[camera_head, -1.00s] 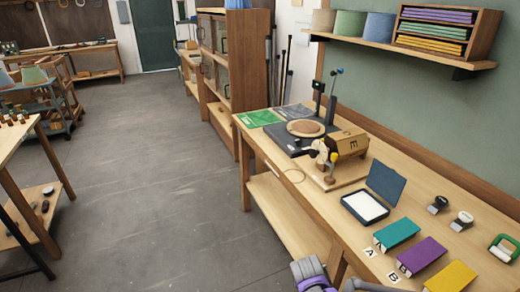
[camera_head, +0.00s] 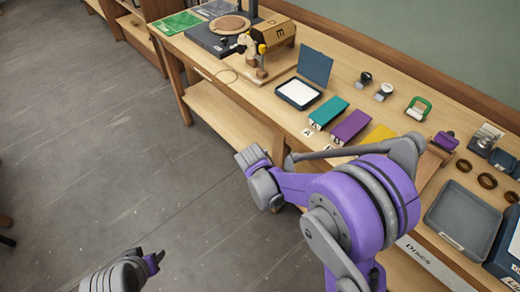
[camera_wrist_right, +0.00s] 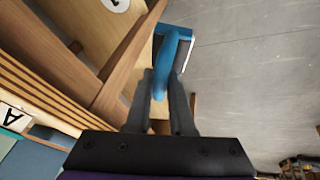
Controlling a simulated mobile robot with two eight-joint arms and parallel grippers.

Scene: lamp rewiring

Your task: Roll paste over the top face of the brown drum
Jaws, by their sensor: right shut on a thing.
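The brown, many-sided drum (camera_head: 270,36) with dark letters on its faces sits on a wooden base at the back of the bench. A dark tray with a white pad (camera_head: 298,93) and raised blue lid lies nearer. In the right wrist view, my right gripper (camera_wrist_right: 161,80) is shut on a blue-handled tool (camera_wrist_right: 172,42), probably a roller; its working side is mostly hidden. The gripper is over the bench edge and floor. In the head view my right arm is in front, its fingers not clear. My left gripper (camera_head: 150,264) is at the bottom left, fingers indistinct.
Teal (camera_head: 328,113), purple (camera_head: 350,126) and yellow (camera_head: 379,136) blocks stand along the bench. A green-handled tool (camera_head: 418,108) and two small knobs lie behind. A grey tray (camera_head: 462,218) is at right. A brown disc (camera_head: 230,22) is beside the drum. The floor at left is clear.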

